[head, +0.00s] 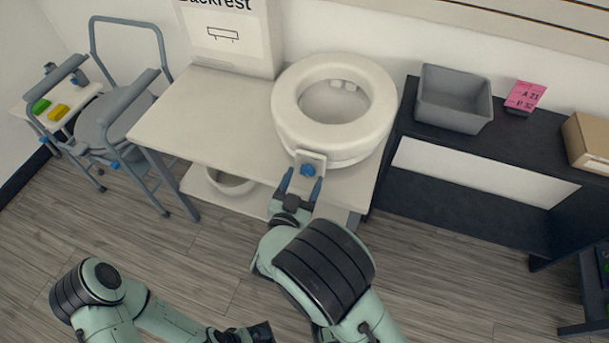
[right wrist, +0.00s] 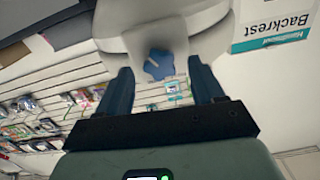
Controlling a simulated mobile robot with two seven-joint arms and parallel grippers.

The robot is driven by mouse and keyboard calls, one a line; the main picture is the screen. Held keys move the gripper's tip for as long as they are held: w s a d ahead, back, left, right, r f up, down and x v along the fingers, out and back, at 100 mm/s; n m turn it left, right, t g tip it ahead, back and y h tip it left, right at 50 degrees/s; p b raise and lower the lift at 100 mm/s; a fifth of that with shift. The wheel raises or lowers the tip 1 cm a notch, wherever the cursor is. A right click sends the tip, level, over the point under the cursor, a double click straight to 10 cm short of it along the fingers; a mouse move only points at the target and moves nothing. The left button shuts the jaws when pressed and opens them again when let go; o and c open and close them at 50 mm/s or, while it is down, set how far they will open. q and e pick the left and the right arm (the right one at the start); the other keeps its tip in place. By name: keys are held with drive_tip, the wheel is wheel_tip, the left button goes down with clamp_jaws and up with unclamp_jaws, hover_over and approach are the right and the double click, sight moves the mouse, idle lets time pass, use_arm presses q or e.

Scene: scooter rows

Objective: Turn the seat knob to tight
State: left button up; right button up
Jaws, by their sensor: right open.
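The blue seat knob (head: 307,170) sits on a pale bracket (head: 311,156) at the front of the white raised toilet seat (head: 289,106). My right gripper (head: 301,184) is open just in front of the knob, its two blue fingers pointing at the bracket. In the right wrist view the knob (right wrist: 158,65) shows between and beyond the open fingers, with visible gaps on both sides. The knob's pointer is too small to read clearly. My left gripper (head: 245,333) is low at the bottom edge, partly cut off, away from the seat.
The seat stands on a white table (head: 205,115) beside a Backrest sign (head: 228,35). A grey commode chair (head: 112,120) stands left. A dark shelf (head: 480,150) with a grey bin (head: 453,98), pink card (head: 525,95) and cardboard box (head: 588,143) stands right. The floor in front is clear.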

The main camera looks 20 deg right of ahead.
drive_tip(key=v, duration=1.1)
drive_tip(key=shift+s+a+p, duration=0.25)
drive_tip(key=shift+s+p, duration=0.05)
drive_tip(key=shift+p, duration=0.1)
